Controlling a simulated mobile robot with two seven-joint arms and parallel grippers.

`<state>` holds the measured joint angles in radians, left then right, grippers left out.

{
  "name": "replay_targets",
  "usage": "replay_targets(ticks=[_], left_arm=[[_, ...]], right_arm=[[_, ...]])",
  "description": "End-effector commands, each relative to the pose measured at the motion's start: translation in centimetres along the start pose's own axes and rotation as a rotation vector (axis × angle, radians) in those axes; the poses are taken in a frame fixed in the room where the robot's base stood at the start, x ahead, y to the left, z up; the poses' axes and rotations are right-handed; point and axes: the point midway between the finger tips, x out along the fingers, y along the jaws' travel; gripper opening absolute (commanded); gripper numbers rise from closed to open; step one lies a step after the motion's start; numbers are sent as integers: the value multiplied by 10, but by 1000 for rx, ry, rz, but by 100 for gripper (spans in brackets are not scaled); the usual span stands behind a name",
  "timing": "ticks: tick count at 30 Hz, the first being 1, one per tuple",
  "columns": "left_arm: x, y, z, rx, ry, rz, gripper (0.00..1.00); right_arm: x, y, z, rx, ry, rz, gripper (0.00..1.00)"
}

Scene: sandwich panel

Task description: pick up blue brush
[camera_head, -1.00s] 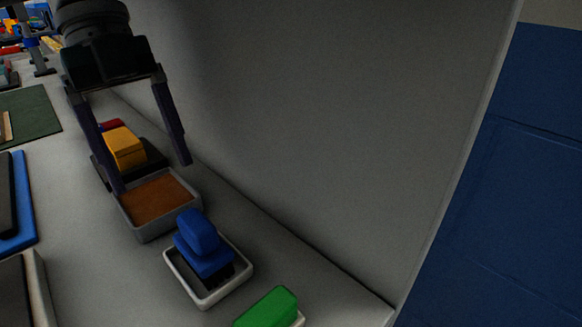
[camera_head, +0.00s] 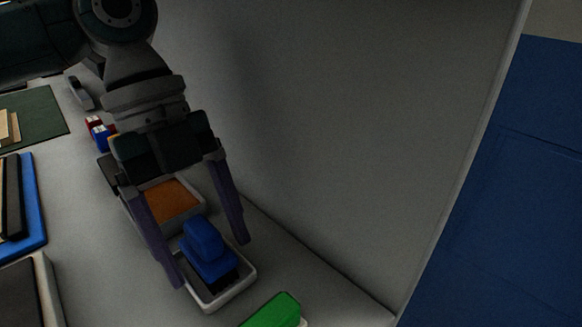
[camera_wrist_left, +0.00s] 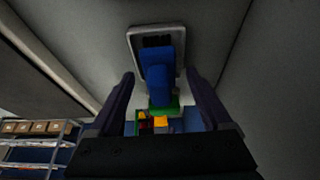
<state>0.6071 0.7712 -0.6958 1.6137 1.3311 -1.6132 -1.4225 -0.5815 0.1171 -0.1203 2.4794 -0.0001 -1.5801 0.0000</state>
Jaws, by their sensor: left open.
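The blue brush (camera_head: 207,247) stands in a small white tray (camera_head: 226,299) in the head view, its blue handle on top and a dark part below. My left gripper (camera_head: 212,262) is open, with one finger on each side of the brush in the picture. I cannot tell whether the fingers touch it. In the left wrist view the brush (camera_wrist_left: 158,75) lies between the two open fingers (camera_wrist_left: 160,80), in front of the white tray (camera_wrist_left: 131,38). My right gripper is not in view.
A tray with a brown surface (camera_head: 170,200) sits just behind the brush's tray. A green object (camera_head: 272,311) is at the front. A pale wall (camera_head: 350,130) rises close on the right. A blue board (camera_head: 33,215) lies at the left.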

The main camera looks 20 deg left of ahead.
Motion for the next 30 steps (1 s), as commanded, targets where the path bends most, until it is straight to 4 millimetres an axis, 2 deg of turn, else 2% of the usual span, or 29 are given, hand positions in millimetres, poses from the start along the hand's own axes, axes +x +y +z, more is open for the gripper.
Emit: replay_targets(ticks=[4,25,26,30], left_arm=[[0,0,0,0,0,0,81],[-1,0,0,0,0,1,3],[-1,0,0,0,0,1,0],[-1,0,0,0,0,0,0]], right_arm=[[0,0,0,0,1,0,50],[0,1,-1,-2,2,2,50],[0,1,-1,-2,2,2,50],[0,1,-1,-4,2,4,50]])
